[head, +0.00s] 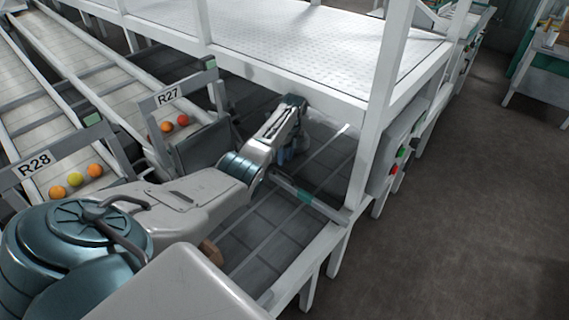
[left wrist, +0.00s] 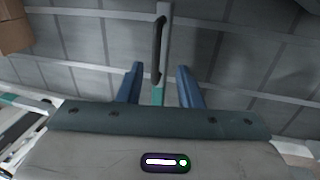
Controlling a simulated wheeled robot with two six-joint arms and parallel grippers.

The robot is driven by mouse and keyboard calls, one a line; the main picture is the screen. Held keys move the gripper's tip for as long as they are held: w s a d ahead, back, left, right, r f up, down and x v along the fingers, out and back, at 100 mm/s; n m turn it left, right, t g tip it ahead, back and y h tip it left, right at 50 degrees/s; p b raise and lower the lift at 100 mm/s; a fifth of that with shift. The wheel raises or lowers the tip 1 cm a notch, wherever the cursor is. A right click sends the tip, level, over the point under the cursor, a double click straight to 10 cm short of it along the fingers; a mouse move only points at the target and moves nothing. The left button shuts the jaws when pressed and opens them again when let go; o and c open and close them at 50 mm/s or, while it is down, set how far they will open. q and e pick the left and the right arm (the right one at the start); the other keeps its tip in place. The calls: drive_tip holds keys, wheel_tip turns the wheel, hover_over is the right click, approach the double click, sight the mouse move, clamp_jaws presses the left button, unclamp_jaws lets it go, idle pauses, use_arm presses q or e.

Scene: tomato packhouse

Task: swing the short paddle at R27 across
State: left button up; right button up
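The R27 sign (head: 168,96) stands on a grey frame at the end of its lane. In the left wrist view a slim grey bar with a dark strip and a teal end, apparently the short paddle (left wrist: 160,45), reaches in between the fingers. My left gripper (left wrist: 158,82) is open; its two blue fingers stand apart, with a gap on each side of the bar. In the head view my left gripper (head: 283,156) points down over the grey belt beside R27, and its fingertips are partly hidden. My right gripper is not in view.
A grey bar with a teal piece (head: 306,197) lies across the belt to the right. A white perforated deck (head: 290,40) and post (head: 382,100) stand behind and right. A brown box (head: 210,253) is near my arm. R28 (head: 35,165) is left; the right floor is clear.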

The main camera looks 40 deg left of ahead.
use_arm(q)
wheel_tip(320, 180, up, 7)
drive_tip(key=w, duration=0.1)
drive_tip(key=shift+w+f, duration=0.2)
